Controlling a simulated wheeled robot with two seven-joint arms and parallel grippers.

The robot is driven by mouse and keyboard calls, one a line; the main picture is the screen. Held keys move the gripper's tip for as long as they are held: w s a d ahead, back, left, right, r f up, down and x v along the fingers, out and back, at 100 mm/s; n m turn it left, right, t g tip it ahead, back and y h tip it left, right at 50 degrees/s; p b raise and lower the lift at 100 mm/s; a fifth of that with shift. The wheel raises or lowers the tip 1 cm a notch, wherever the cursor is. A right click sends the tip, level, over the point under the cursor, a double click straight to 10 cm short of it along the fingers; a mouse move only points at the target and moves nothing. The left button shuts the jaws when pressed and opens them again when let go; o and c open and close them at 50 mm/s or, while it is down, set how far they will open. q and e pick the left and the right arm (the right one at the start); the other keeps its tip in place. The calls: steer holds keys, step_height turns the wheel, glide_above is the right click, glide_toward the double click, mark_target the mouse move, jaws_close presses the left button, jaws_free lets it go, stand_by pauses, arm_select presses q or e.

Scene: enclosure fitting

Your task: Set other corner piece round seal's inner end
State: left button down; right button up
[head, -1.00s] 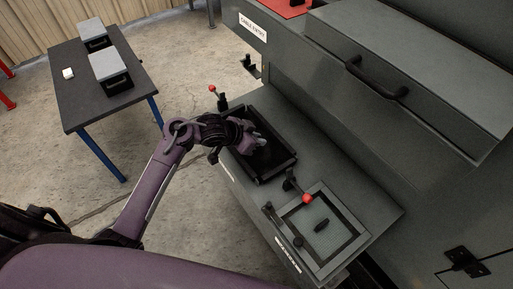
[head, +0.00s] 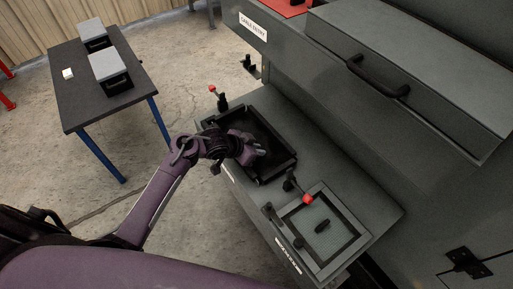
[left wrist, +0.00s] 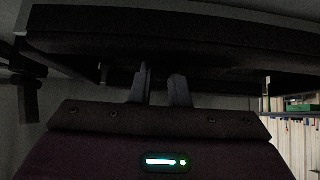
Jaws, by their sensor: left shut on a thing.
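A black rectangular tray-like frame (head: 279,172) lies on the grey ledge of the enclosure in the head view. My left gripper (head: 262,153) is over the inside of this frame, toward its right end. In the left wrist view its two fingers (left wrist: 159,88) stand a little apart under a broad dark slab (left wrist: 190,55). The gripper is shut on a small dark piece, probably the corner piece, but its shape is lost in the dark. The seal and its inner end cannot be made out. My right gripper is not in view.
A red-knobbed lever (head: 307,198) stands by the frame's near right end, another (head: 213,89) beyond its far left end. A pale meshed panel (head: 318,212) bears a small black handle. A dark side table (head: 72,100) holds two grey-lidded boxes.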

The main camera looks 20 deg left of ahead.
arm_select(q)
steer(key=shift+f, duration=0.2)
steer(key=c, duration=1.4)
jaws_free()
steer(key=shift+r, duration=0.15)
